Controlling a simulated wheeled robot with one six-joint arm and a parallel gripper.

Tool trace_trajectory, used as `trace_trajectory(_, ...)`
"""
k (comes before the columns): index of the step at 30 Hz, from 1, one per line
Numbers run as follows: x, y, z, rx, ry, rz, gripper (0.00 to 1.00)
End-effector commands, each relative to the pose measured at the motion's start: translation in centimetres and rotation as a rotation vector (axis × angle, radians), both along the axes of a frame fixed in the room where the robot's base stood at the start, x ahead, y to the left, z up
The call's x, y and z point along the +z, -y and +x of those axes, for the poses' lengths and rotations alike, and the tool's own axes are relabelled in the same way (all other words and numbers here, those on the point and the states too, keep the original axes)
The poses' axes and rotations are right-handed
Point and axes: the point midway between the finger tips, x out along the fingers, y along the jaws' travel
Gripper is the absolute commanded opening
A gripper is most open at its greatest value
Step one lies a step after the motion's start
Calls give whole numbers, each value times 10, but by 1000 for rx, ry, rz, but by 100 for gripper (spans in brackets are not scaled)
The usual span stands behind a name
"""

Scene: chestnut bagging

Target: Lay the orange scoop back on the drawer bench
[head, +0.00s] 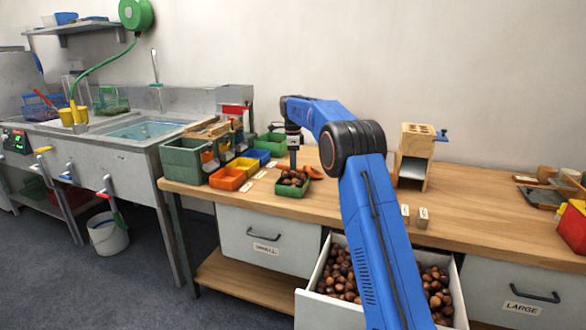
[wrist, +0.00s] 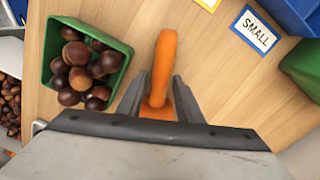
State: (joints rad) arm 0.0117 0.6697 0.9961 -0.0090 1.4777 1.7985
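The orange scoop (wrist: 166,55) shows in the wrist view with its handle pointing away from me over the wooden bench top (wrist: 215,75). It appears to lie on the bench. My gripper (wrist: 161,78) has a finger on each side of the scoop, with a gap visible beside the handle, so it looks open. In the head view the scoop (head: 313,172) shows just right of my gripper (head: 293,166), on the drawer bench (head: 350,200) behind the green tray of chestnuts. The scoop's near end is partly hidden by my gripper in the wrist view.
The green chestnut tray (wrist: 127,62) stands close left of the scoop in the wrist view. A SMALL label (wrist: 255,29) lies to the right. In the head view, an open drawer (head: 327,306) of chestnuts juts out in front, and a wooden stand (head: 415,140) is at right.

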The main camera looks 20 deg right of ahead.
Motion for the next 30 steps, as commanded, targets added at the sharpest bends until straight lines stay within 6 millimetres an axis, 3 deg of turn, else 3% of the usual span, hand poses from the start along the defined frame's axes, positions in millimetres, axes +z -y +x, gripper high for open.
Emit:
trace_trajectory(9, 1, 0, 0, 0, 0, 0, 35)
trace_trajectory(14, 13, 0, 1, 0, 3, 0, 35)
trace_trajectory(30, 105, -1, 1, 0, 2, 0, 35)
